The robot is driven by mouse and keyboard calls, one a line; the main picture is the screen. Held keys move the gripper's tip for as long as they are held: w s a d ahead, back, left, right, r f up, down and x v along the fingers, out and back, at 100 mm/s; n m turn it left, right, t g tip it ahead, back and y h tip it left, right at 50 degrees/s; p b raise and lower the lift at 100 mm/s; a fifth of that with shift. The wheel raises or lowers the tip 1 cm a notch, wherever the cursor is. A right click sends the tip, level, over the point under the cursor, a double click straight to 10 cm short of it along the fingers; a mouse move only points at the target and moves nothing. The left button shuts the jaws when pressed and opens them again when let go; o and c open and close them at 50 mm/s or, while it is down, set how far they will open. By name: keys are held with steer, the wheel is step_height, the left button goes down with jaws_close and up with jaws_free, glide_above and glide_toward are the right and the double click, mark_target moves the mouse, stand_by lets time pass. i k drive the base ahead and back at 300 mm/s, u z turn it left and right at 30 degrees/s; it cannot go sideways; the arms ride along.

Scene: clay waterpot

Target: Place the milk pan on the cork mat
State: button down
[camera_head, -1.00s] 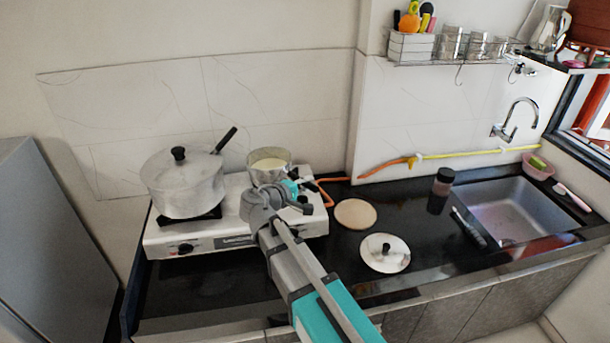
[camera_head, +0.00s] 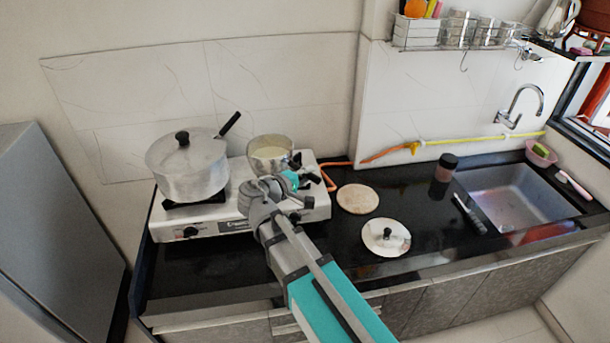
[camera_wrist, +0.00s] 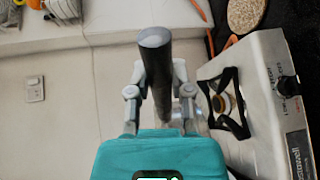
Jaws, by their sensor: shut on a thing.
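The milk pan (camera_head: 261,161), a small metal pan with pale liquid inside, is at the right rear of the stove in the head view. My gripper (camera_head: 297,179) is shut on its dark handle (camera_wrist: 156,60), which stands between the two fingers in the wrist view (camera_wrist: 159,80). The wrist view shows a bare burner grate (camera_wrist: 226,103), so the pan appears raised off it; the height is unclear. The pan's bowl is mostly hidden there. The round tan cork mat (camera_head: 357,199) lies bare on the black counter, right of the stove, and shows in the wrist view (camera_wrist: 245,14).
A large lidded pot (camera_head: 187,170) stands on the left burner of the white stove (camera_head: 240,226). An orange hose (camera_head: 329,178) runs behind the stove's right side. A metal lid (camera_head: 386,240) lies in front of the mat; a dark jar (camera_head: 446,168) and the sink are farther right.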

mark_target(371, 211)
steer(key=k, duration=1)
steer(key=z, duration=0.65)
steer(key=i, duration=0.8)
